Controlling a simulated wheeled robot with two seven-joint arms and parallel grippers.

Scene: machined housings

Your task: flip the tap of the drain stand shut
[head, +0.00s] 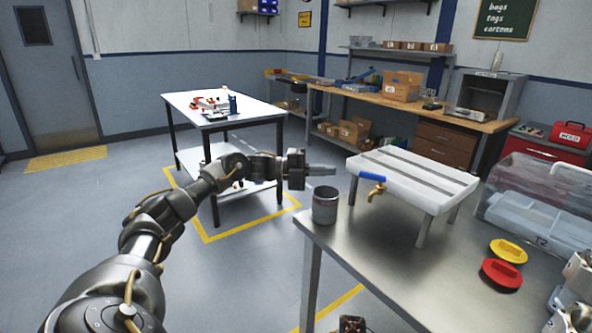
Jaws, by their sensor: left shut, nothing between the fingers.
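The drain stand (428,172) is a white slatted top on legs, standing on the metal table. Its brass tap (376,192) sticks out at the left front edge, with a blue lever handle (372,177) lying level across the top of it. A grey metal cup (325,206) stands at the table corner, left of the tap. My left gripper (334,170) is shut and empty, above the cup. Its fingertips point right toward the blue handle, with a small gap between them. My right gripper is not to be made out.
A yellow lid (508,251) and a red lid (501,273) lie on the metal table (425,274) at right. A clear bin (535,200) stands behind them. Metal parts (577,290) sit at the right edge. The table front is clear.

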